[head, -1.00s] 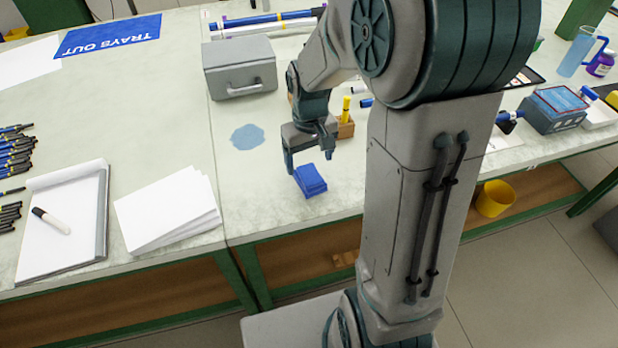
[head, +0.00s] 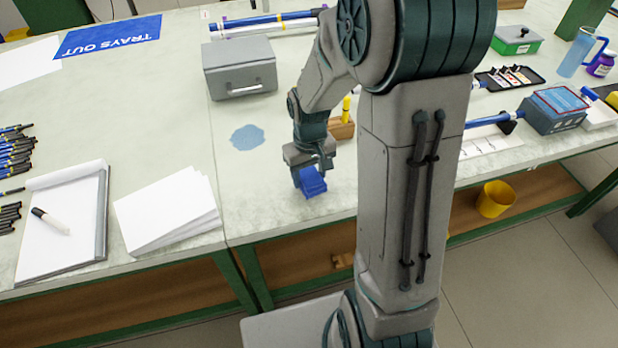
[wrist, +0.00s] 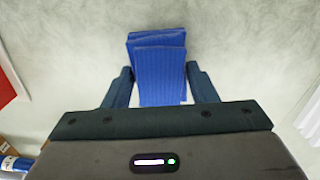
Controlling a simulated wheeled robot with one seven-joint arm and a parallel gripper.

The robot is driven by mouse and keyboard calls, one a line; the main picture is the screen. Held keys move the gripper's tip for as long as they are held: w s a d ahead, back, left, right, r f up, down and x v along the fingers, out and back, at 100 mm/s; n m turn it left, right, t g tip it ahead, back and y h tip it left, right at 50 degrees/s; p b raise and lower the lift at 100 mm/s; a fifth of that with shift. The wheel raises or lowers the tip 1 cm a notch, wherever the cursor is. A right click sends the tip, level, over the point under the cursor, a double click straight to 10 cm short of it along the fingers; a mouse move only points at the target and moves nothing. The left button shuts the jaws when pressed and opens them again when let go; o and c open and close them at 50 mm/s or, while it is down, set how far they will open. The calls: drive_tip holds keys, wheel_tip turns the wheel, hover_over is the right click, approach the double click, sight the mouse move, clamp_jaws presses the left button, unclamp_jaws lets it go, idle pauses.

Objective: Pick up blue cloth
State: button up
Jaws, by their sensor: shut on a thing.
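The blue cloth (head: 312,182) is a folded blue pad near the front edge of the table in the head view. My gripper (head: 311,172) is at it from above, its fingers at the cloth's sides. In the wrist view the cloth (wrist: 158,62) shows as layered, ribbed folds. The fingers of my gripper (wrist: 161,88) are on either side of its near part, shut on it. Whether the cloth still touches the table is hard to tell.
A light blue puddle-like patch (head: 247,137) lies left of my gripper. A grey box (head: 240,68) stands behind it. A wooden block with a yellow item (head: 346,109) is close on the right. White papers (head: 168,210) lie to the left. The table between is clear.

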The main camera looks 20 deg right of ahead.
sight(313, 171)
drive_tip(key=shift+r, duration=0.1)
drive_tip(key=shift+r, duration=0.45)
drive_tip(key=r, duration=0.2)
drive_tip(key=d+r, duration=0.1)
drive_tip(key=shift+w+r, duration=0.3)
drive_tip(key=shift+r, duration=0.1)
drive_tip(key=w+d+r, duration=0.5)
drive_tip(key=d+r, duration=0.1)
drive_tip(key=d, duration=0.3)
drive_tip(key=shift+w, duration=0.2)
drive_tip(key=shift+r, duration=0.1)
drive_tip(key=shift+o, duration=0.9)
drive_tip(key=shift+c, duration=0.5)
